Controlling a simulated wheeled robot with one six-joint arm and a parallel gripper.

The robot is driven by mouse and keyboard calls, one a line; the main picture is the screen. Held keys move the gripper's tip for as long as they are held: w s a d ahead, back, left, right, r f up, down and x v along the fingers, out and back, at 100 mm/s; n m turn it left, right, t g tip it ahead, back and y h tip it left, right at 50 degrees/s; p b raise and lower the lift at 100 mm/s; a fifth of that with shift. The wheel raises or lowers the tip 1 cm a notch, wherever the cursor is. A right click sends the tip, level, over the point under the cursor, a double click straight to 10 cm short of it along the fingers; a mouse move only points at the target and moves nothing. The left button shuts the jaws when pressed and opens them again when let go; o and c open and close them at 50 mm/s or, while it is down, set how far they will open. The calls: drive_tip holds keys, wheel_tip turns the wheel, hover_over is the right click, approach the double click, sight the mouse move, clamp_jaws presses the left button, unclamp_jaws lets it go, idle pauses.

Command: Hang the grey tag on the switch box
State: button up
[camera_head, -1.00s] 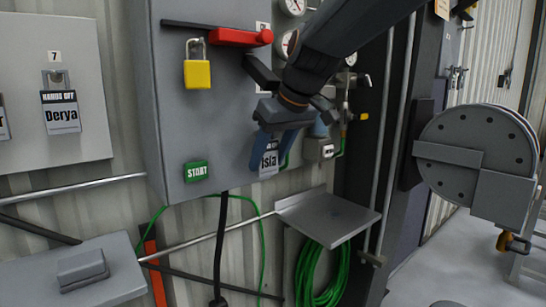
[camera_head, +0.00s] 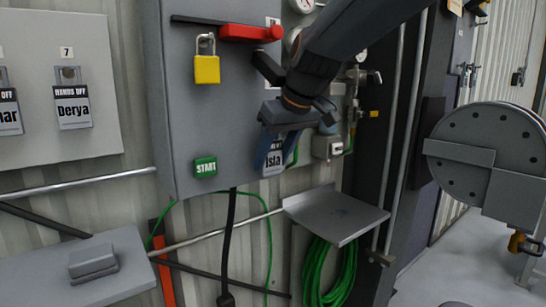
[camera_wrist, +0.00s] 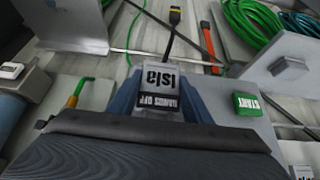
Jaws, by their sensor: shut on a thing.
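The grey tag (camera_head: 274,160), marked "Isla", is between the blue fingers of my gripper (camera_head: 271,150). In the wrist view the tag (camera_wrist: 160,82) appears upside down, with "HANDS OFF" on its dark band, and my gripper (camera_wrist: 158,105) is shut on it. The switch box (camera_head: 205,120) is a grey wall cabinet with a red handle (camera_head: 250,33) at the top. A yellow padlock (camera_head: 206,69) hangs below the handle. The tag is low at the box's right edge, right of the green START button (camera_head: 205,167). Whether it touches the box cannot be told.
A grey board (camera_head: 50,130) at left holds padlocks with tags, one marked "Derya" (camera_head: 73,106). Gauges and pipes (camera_head: 345,120) stand right of the box. A small metal shelf (camera_head: 335,214) and a green hose coil (camera_head: 330,275) are below. A round grey housing (camera_head: 485,150) is at right.

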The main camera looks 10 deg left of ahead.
drive_tip(key=o, duration=0.9)
drive_tip(key=shift+s+d+r+b, duration=0.25)
drive_tip(key=shift+r+b, duration=0.2)
drive_tip(key=shift+b, duration=0.2)
drive_tip(key=s+d+b, duration=0.5)
drive_tip(key=s+d, duration=0.2)
drive_tip(key=d, duration=0.2)
drive_tip(key=d+f+m+h, duration=0.1)
drive_tip(key=d+f+m, duration=0.1)
drive_tip(key=d+f, duration=0.55)
drive_tip(key=d+f+m+h, duration=0.25)
drive_tip(key=d+f, duration=0.25)
drive_tip(key=f, duration=0.6)
drive_tip(key=s+d+f+m+g, duration=0.1)
drive_tip(key=s+d+f+m, duration=0.1)
drive_tip(key=s+d+f, duration=0.3)
drive_tip(key=s+d+f+m+g+h, duration=0.1)
drive_tip(key=s+d+f+m, duration=0.2)
drive_tip(key=f, duration=0.9)
drive_tip(key=s+d, duration=0.2)
drive_tip(key=d, duration=0.2)
drive_tip(key=shift+d+f+g, duration=0.15)
drive_tip(key=shift+f+g, duration=0.15)
drive_tip(key=shift+g, duration=0.1)
